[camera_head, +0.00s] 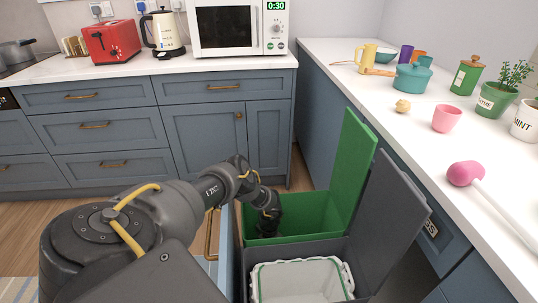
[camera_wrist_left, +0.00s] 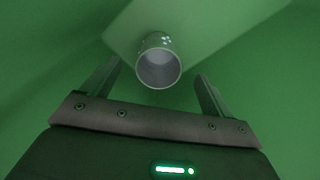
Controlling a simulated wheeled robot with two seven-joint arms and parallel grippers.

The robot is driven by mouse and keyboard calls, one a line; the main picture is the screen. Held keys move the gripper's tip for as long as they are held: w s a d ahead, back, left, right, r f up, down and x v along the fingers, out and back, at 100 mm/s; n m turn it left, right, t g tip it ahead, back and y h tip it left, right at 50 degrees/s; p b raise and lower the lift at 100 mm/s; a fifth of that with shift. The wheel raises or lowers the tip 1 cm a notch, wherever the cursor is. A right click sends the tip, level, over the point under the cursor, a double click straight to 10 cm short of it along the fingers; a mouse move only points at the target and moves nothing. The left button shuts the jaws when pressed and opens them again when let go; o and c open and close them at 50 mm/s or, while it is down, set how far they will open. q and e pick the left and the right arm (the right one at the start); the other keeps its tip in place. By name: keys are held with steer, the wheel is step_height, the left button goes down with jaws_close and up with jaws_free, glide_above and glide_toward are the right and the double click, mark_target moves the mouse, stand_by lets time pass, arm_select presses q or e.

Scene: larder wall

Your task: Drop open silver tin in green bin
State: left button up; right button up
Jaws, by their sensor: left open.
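The open silver tin (camera_wrist_left: 159,68) shows in the left wrist view, its round open mouth facing the camera. It is between and beyond the fingertips, with a gap on each side. I cannot tell whether it rests on the bin floor. The green bin (camera_head: 307,212) stands with its green lid (camera_head: 354,160) up; its green inside also fills the left wrist view (camera_wrist_left: 250,110). My left gripper (camera_wrist_left: 159,78) is open and points down into the bin. In the head view the arm's end (camera_head: 266,222) is inside the bin and hides the tin. My right gripper is out of view.
A grey bin with a white liner (camera_head: 300,280) stands in front of the green bin, its dark lid (camera_head: 392,215) raised. The right white counter (camera_head: 420,140) holds a pink cup (camera_head: 447,118), a teal pot (camera_head: 412,78) and a pink-headed tool (camera_head: 466,173). Blue cabinets line the back.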

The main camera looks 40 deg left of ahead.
arm_select(q)
step_height(320, 180, up, 9)
steer(key=p, duration=0.2)
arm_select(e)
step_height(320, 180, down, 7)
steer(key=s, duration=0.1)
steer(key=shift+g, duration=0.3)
arm_select(q)
steer(key=shift+r, duration=0.1)
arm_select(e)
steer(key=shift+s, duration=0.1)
